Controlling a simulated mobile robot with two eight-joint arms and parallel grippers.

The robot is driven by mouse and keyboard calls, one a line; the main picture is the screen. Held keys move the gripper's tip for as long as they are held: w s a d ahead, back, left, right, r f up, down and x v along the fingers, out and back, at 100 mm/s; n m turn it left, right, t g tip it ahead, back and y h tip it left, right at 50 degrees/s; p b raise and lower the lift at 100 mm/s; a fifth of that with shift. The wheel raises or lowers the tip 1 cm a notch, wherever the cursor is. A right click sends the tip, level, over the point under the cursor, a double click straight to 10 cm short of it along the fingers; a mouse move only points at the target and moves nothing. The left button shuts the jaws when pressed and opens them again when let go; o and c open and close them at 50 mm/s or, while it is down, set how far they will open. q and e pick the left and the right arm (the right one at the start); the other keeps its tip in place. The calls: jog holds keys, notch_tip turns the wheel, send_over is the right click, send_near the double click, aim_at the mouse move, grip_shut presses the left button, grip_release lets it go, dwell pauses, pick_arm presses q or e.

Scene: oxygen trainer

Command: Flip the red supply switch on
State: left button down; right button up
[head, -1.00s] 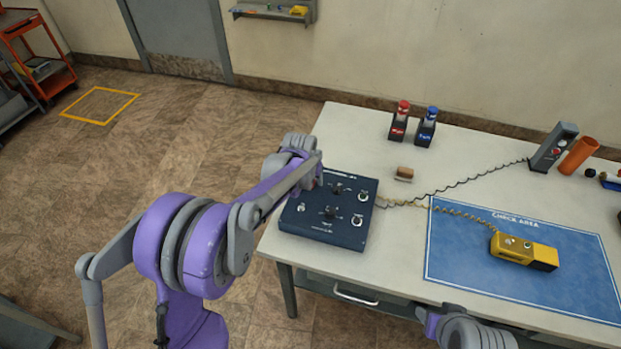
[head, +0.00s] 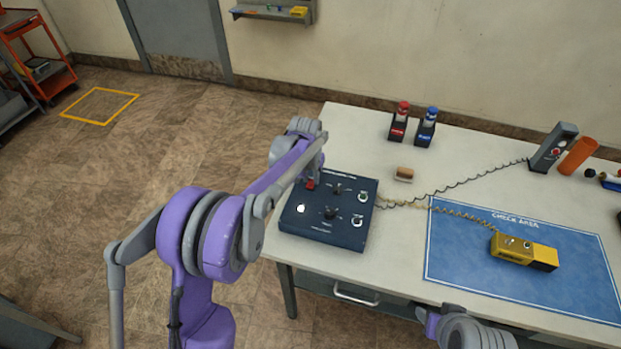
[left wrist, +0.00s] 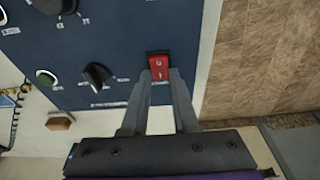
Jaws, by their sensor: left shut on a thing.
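The red supply switch (head: 311,185) is at the upper left corner of the dark blue control panel (head: 292,226) on the table. In the left wrist view the red switch (left wrist: 158,66) sits between the tips of my left gripper (left wrist: 160,74), which is shut on it. In the head view my left forearm hides most of that gripper. A small round lamp (head: 301,208) below the switch glows white. My right gripper is not in view; only part of my right arm shows at the bottom edge.
Red (head: 399,125) and blue (head: 427,130) bottle-like items stand behind.

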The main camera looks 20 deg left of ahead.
aim_at(310, 186)
pick_arm(q)
jog(key=shift+w+g, duration=0.1)
jog(key=shift+g, duration=0.3)
jog(key=c, duration=0.7)
grip_release()
jog(key=r, duration=0.3)
jog(key=s+r, duration=0.1)
jog(key=r, duration=0.6)
jog(key=shift+s+r, duration=0.2)
jog(key=shift+r, duration=0.15)
